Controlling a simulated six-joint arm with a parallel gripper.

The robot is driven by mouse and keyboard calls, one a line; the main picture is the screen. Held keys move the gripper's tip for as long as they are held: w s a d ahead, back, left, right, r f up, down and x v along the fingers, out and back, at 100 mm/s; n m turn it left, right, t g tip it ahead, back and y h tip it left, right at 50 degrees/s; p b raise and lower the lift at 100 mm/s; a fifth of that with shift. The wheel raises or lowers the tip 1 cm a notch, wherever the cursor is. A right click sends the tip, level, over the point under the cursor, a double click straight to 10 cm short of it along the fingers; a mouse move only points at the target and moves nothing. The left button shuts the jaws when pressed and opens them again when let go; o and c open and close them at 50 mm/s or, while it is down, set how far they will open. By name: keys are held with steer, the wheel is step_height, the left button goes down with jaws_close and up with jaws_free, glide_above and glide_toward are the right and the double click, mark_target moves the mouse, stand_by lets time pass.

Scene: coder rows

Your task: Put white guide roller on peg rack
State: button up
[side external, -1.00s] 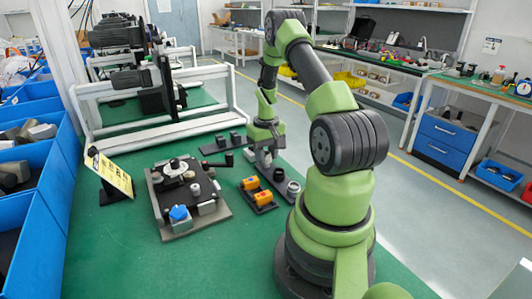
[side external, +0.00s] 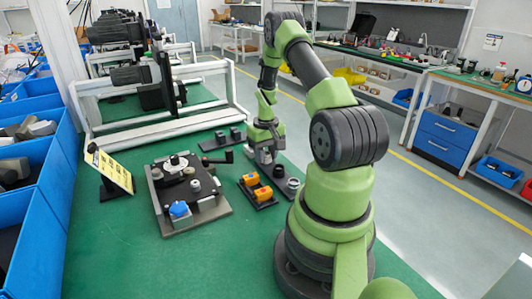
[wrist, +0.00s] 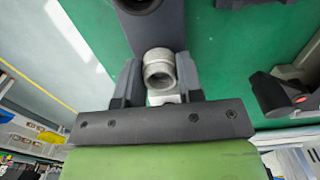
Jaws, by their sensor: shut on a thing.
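A pale grey-white roller (wrist: 158,70), ring-shaped with an open bore, sits between the fingers of my gripper (wrist: 160,82) in the wrist view. My gripper is shut on it. In the side view my gripper (side external: 263,157) is low over the far end of a dark rack plate (side external: 270,169), and the fingers largely hide the roller there. Another light roller (side external: 293,184) and a dark round piece (side external: 279,171) stand on the near part of this plate. I cannot tell whether the held roller touches the plate or a peg.
A black holder with orange blocks (side external: 262,194) is close beside the rack. A dark plate with two short posts (side external: 222,140) lies behind. The coder fixture (side external: 190,195) stands left, near a yellow sign (side external: 110,170). Green table is clear in front.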

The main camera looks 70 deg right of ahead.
steer(key=shift+f, duration=0.15)
steer(key=o, duration=1.1)
step_height(320, 180, up, 10)
steer(key=shift+f, duration=0.1)
